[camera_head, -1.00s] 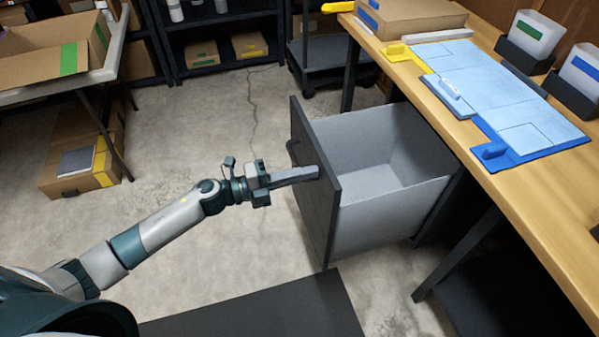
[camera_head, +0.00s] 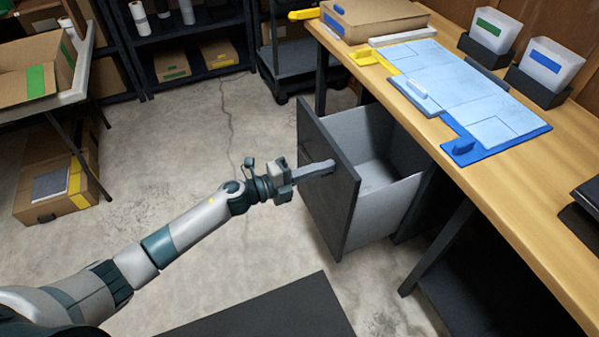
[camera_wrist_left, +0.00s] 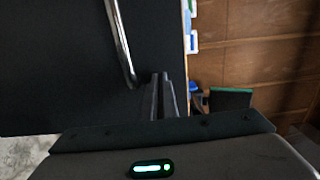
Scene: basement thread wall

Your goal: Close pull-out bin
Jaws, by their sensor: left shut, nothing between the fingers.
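The pull-out bin (camera_head: 384,206) is a light grey box with a dark front panel (camera_head: 328,187). It stands partly out from under the wooden workbench, with its open top showing. My left gripper (camera_head: 328,167) is shut and empty, with its fingertips at the outer face of the front panel. In the left wrist view the shut fingers (camera_wrist_left: 163,90) point at the dark panel (camera_wrist_left: 60,70), just right of the lower end of a metal handle (camera_wrist_left: 121,45). Whether the tips touch the panel is hard to tell. My right gripper is not in view.
The workbench (camera_head: 520,235) holds a blue mat (camera_head: 470,95), a cardboard box (camera_head: 375,15) and two white bins (camera_head: 548,66). A dark cart (camera_head: 300,70) stands behind the bin. Cardboard boxes (camera_head: 55,190) lie at the left. The floor (camera_head: 170,140) between is clear.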

